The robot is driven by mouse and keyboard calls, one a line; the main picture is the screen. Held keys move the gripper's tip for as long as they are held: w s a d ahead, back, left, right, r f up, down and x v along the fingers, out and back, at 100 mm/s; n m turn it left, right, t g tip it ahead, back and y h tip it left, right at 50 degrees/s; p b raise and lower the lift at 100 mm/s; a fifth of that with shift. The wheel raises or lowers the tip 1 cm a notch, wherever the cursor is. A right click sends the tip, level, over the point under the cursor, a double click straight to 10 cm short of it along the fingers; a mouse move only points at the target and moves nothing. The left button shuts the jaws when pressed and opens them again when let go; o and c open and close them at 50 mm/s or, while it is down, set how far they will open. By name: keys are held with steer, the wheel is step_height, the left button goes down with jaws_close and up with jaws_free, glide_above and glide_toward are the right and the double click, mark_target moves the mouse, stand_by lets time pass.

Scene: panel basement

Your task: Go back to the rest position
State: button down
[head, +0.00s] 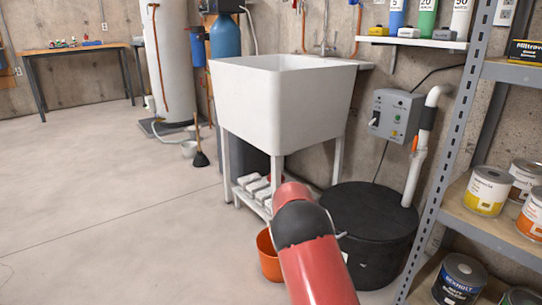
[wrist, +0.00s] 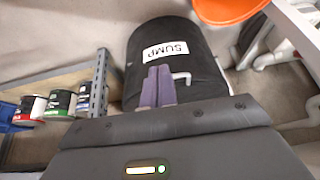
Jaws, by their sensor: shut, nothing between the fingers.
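My gripper (wrist: 158,86) shows in the wrist view with its two purple-grey fingers together and nothing between them. It points toward the black sump basin (wrist: 190,75), which bears a white SUMP label. Whether the fingertips touch the basin cannot be told. In the head view my red arm reaches forward from the bottom, in front of the black sump basin (head: 367,225). The gripper itself is hidden there behind the arm.
A white utility sink (head: 282,105) stands behind my arm. An orange bucket (head: 268,258) is on the floor left of my arm. A metal shelf (head: 478,222) with paint cans is close on the right. The floor (head: 110,215) at left is open.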

steer(key=s+d+r+n+t+y+p, duration=0.1)
steer(key=s+r+n+y+p, duration=0.1)
steer(key=s+r, duration=1)
steer(key=s+r+n+y+p, duration=0.2)
steer(key=s+r+n+p, duration=0.1)
steer(key=s+r, duration=0.9)
steer(key=s+a+r+n+p, duration=0.1)
steer(key=s+r+n+p, duration=0.1)
steer(key=s, duration=0.8)
steer(key=s+a+r+n+t+p, duration=0.1)
steer(key=s+r+n, duration=0.3)
steer(key=s, duration=0.7)
steer(key=shift+a+p, duration=0.3)
steer(key=shift+p, duration=0.05)
steer(key=shift+r, duration=0.15)
